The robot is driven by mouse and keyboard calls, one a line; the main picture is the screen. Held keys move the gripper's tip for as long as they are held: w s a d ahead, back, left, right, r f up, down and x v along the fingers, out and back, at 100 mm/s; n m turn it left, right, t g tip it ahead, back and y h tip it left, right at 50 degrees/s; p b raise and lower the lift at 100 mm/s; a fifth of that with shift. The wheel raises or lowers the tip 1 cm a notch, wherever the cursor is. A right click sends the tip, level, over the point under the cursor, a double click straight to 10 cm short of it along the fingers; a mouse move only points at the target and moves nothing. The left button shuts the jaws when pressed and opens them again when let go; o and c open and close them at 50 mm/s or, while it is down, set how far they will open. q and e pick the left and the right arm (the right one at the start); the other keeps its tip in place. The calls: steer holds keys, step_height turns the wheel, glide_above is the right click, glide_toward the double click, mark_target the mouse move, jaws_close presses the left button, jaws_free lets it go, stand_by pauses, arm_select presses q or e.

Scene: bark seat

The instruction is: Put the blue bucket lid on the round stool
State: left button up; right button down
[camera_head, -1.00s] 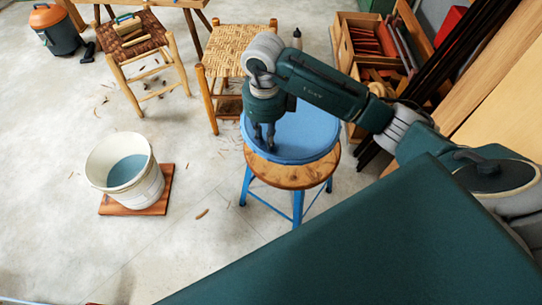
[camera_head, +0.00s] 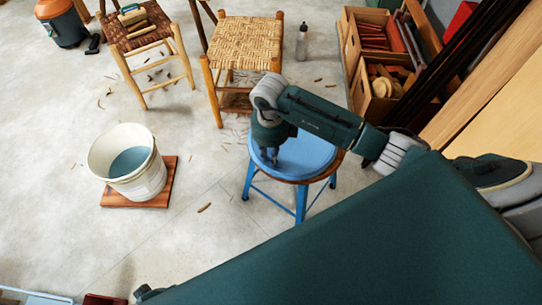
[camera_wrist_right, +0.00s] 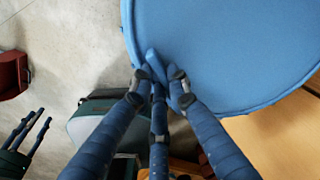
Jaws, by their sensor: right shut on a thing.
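The blue lid (camera_head: 308,155) covers most of the round stool's top in the head view. A brown wooden edge of the round stool (camera_head: 339,163) shows at the right, above blue legs. I cannot tell whether the lid rests on the seat or hangs just above it. My right gripper (camera_head: 270,160) points down at the lid's left part. In the wrist view my right gripper (camera_wrist_right: 161,84) is shut on a blue tab at the rim of the lid (camera_wrist_right: 225,50). My left gripper (camera_wrist_right: 36,122) shows at that view's lower left, its fingers apart and empty.
A white bucket (camera_head: 142,178) stands on a brown board (camera_head: 165,195) at the left. Two woven stools stand behind, one with a tool on it. A bottle (camera_head: 302,42) and wooden crates (camera_head: 378,100) are at the back right. The floor left of the stool is mostly clear.

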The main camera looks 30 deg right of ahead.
steer(key=shift+f, duration=0.1)
steer(key=c, duration=1.7)
jaws_free()
arm_select(q)
steer(key=shift+w+r, duration=0.1)
steer(key=shift+r, duration=0.15)
step_height(320, 180, down, 6)
steer(key=s+p, duration=0.1)
steer(key=s, duration=0.1)
steer(key=shift+s+a+p, duration=0.2)
steer(key=shift+s+p, duration=0.2)
arm_select(e)
step_height(320, 180, up, 12)
steer(key=shift+a+r, duration=0.1)
steer(key=shift+r, duration=0.05)
